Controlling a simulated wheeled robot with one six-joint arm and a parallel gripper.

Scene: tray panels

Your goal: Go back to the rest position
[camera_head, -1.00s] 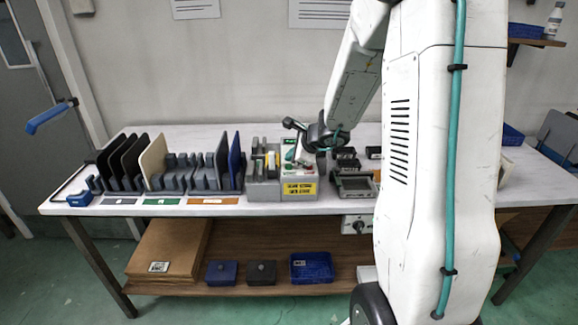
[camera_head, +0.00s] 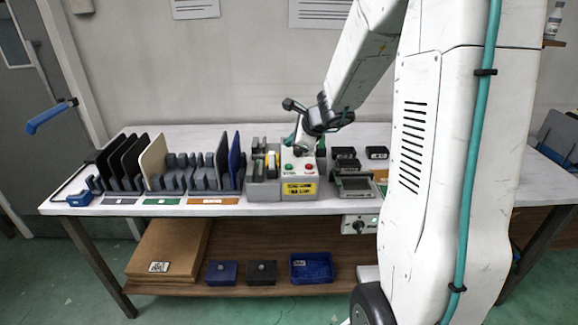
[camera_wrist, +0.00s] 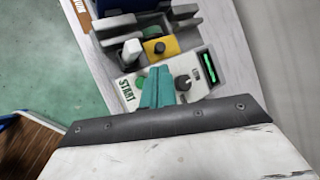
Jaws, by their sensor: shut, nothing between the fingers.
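My gripper (camera_head: 291,142) is in front of and above the grey control box (camera_head: 299,168) on the bench, its dark wrist part above it. In the wrist view my gripper (camera_wrist: 157,88) shows two teal fingers pressed together with nothing between them. They overlap the control panel (camera_wrist: 128,96) in that picture, beside a green button and a black knob (camera_wrist: 184,83). Whether the fingertips touch the panel cannot be told.
A rack of upright panels (camera_head: 152,162) stands on the left of the bench (camera_head: 75,203). Small black trays (camera_head: 345,153) and a display unit (camera_head: 356,187) sit right of the box. Bins (camera_head: 312,266) lie on the lower shelf.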

